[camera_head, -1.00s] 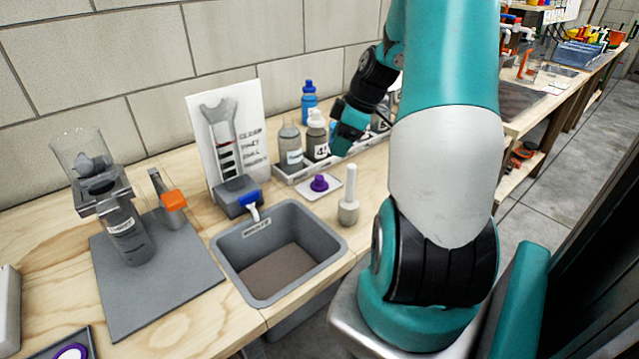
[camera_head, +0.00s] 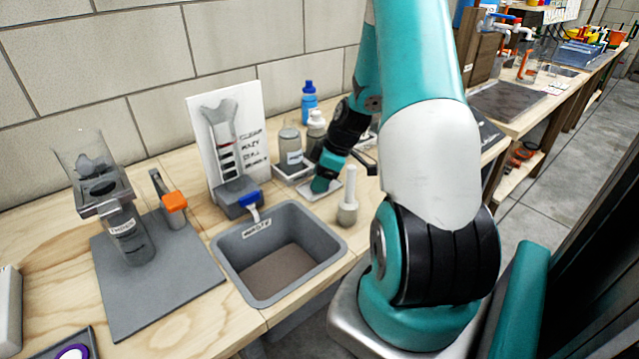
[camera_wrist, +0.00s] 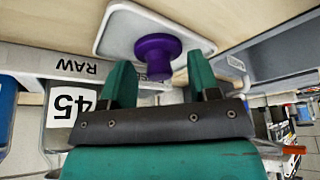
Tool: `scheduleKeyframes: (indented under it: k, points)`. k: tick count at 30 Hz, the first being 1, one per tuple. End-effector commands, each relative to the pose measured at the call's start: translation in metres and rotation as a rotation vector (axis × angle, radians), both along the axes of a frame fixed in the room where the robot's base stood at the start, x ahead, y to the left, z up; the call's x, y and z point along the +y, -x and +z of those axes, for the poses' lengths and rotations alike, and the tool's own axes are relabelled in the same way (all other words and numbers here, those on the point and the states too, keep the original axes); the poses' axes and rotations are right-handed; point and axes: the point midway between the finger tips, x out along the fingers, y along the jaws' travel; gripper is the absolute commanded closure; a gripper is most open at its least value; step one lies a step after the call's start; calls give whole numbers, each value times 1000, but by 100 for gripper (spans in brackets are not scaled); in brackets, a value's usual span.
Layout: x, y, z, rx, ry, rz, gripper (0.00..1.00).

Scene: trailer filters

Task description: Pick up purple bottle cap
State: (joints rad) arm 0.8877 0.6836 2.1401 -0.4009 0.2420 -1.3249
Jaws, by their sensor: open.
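The purple bottle cap (camera_wrist: 158,55) stands on a small white tray (camera_wrist: 115,14) in the wrist view. My gripper (camera_wrist: 158,80) is open, with one teal finger on each side of the cap's near part. The cap lies between or just beyond the fingertips; I cannot tell whether they touch it. In the head view my gripper (camera_head: 322,184) is low over the white tray (camera_head: 308,195) and hides the cap.
A grey sink (camera_head: 232,275) is left of my gripper. A white pestle-like object (camera_head: 348,198) stands close on its right. Bottles (camera_head: 290,145) in a grey rack are just behind, with a blue bottle (camera_head: 308,102) by the wall.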

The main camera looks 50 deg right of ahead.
Motion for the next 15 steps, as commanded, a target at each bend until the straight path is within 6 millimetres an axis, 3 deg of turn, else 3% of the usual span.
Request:
scheduleKeyframes:
  k: [2, 6, 9, 15]
  points:
    - [0, 0, 0, 0, 0, 0, 47]
    - [0, 0, 0, 0, 0, 0, 79]
    - [0, 0, 0, 0, -1, 0, 97]
    - [0, 1, 0, 2, -1, 0, 98]
